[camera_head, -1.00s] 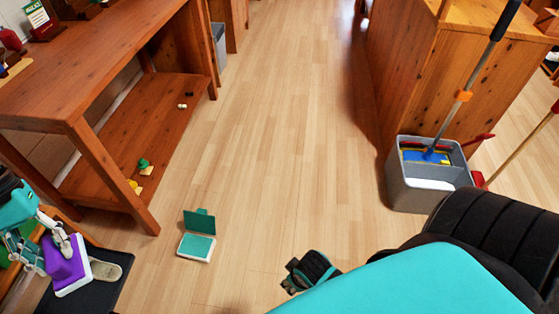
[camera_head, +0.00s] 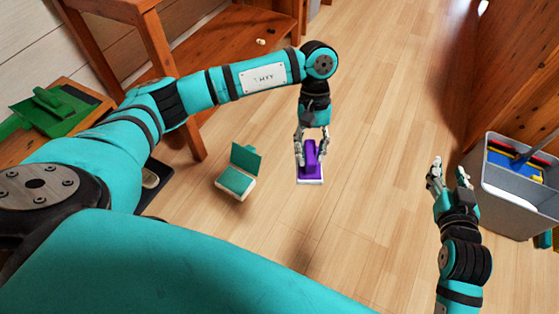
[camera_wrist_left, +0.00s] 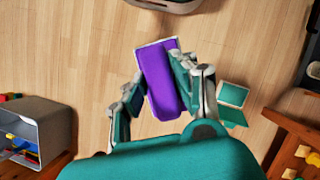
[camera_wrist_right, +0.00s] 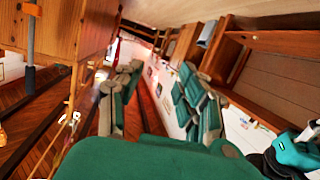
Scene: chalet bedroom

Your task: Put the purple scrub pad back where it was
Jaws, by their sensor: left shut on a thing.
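The purple scrub pad (camera_head: 309,158), with a white base, is in the middle of the head view, over the light wood floor. My left gripper (camera_head: 311,139) is shut on its top, and the pad hangs below the fingers. Whether its base touches the floor I cannot tell. In the left wrist view the pad (camera_wrist_left: 160,78) sits between both fingers, slightly tilted. My right gripper (camera_head: 450,170) is open and empty at the right, beside the grey bucket; its spread fingers also show in the right wrist view (camera_wrist_right: 155,95).
A teal-and-white dustpan-like item (camera_head: 238,182) stands on the floor left of the pad. A grey bucket (camera_head: 520,205) with a blue-and-yellow mop head is at the right. A green handled pad (camera_head: 55,108) lies on a wooden surface at far left. Floor beyond the pad is clear.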

